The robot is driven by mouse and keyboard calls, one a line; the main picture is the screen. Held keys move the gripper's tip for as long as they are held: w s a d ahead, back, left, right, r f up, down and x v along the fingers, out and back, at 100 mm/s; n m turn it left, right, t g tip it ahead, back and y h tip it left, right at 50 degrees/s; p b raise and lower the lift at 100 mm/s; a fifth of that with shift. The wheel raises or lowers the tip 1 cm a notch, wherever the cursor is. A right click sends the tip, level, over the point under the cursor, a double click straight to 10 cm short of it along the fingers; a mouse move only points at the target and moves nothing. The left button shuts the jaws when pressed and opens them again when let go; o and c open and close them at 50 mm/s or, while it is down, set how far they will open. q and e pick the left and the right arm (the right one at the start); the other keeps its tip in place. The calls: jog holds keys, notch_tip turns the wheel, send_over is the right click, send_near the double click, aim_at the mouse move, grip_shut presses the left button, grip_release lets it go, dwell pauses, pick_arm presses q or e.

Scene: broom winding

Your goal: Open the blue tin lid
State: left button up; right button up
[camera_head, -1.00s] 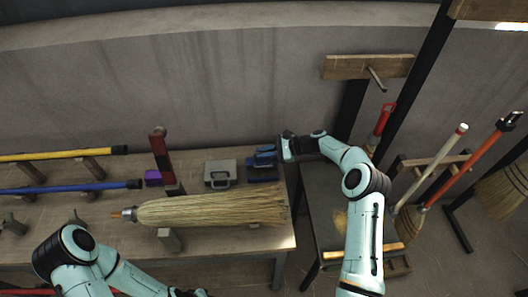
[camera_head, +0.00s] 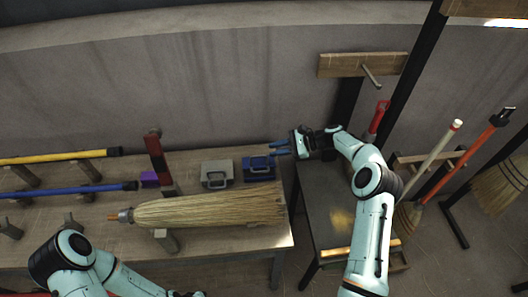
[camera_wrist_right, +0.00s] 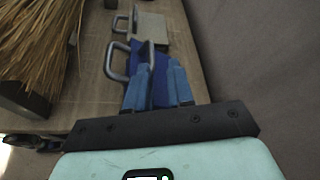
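The blue tin (camera_head: 258,174) stands on the workbench near its right end, with a grey handle on its front side. In the wrist view the blue tin (camera_wrist_right: 160,92) shows behind and between my fingers. Its lid looks down, but I cannot be sure. My right gripper (camera_head: 271,149) is just beyond the tin's back right corner, with two blue fingers pointing left. In the wrist view the right gripper (camera_wrist_right: 159,64) has its fingers apart with nothing gripped between them. Only my left arm shows at the bottom left; its gripper is out of the picture.
A grey tin (camera_head: 217,180) stands just left of the blue one. A large straw broom head (camera_head: 205,208) lies in front of both. A purple block (camera_head: 149,180) and a red-and-black post (camera_head: 158,160) stand further left. A dark side table (camera_head: 330,205) is at the right.

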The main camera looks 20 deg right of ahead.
jog(key=v, duration=0.7)
dwell(0.4)
